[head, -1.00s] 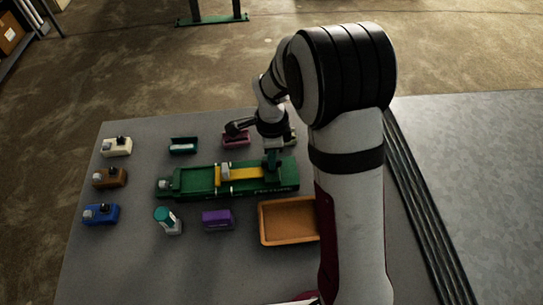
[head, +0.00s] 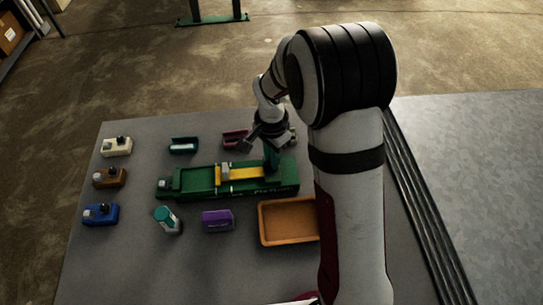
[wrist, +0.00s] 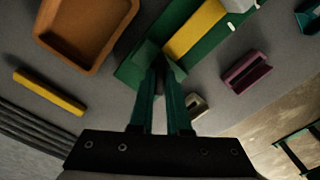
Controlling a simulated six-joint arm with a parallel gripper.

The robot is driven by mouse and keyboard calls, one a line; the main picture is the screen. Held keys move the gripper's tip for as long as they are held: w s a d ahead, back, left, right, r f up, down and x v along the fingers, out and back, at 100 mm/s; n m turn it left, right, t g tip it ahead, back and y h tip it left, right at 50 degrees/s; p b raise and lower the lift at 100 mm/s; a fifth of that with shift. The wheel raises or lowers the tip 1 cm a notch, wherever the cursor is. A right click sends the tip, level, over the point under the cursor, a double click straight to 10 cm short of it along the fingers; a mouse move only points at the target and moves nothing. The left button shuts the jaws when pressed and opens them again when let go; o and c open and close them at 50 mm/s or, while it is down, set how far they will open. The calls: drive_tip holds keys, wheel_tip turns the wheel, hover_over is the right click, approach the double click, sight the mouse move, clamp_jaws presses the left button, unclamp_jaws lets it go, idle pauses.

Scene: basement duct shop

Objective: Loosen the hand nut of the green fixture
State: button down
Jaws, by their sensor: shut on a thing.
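The green fixture (head: 200,190) lies lengthwise on the grey table, with a yellow piece (head: 240,174) across its middle. It also shows at the top of the wrist view (wrist: 138,72). My gripper (head: 271,166) points down at the fixture's right end in the head view. In the wrist view its two green fingers (wrist: 162,76) come close together at the fixture's end, shut on what appears to be the hand nut. The nut is mostly hidden between the fingertips, so its shape cannot be told. A grey knob-like part (head: 163,184) shows at the fixture's left end.
An orange tray (head: 262,238) stands in front of the fixture. Around it are a purple block (head: 217,220), a teal-capped item (head: 167,220), blue (head: 101,214), brown (head: 109,177) and cream (head: 117,147) fixtures, a teal holder (head: 184,145) and a maroon holder (head: 235,138). A yellow bar (wrist: 48,92) lies near the tray.

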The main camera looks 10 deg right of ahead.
drive_tip(key=n, duration=0.5)
drive_tip(key=shift+n, duration=0.3)
drive_tip(key=n, duration=0.4)
drive_tip(key=shift+n, duration=0.6)
drive_tip(key=c, duration=0.9)
unclamp_jaws()
wheel_tip(320, 180, up, 16)
drive_tip(key=shift+f, duration=0.1)
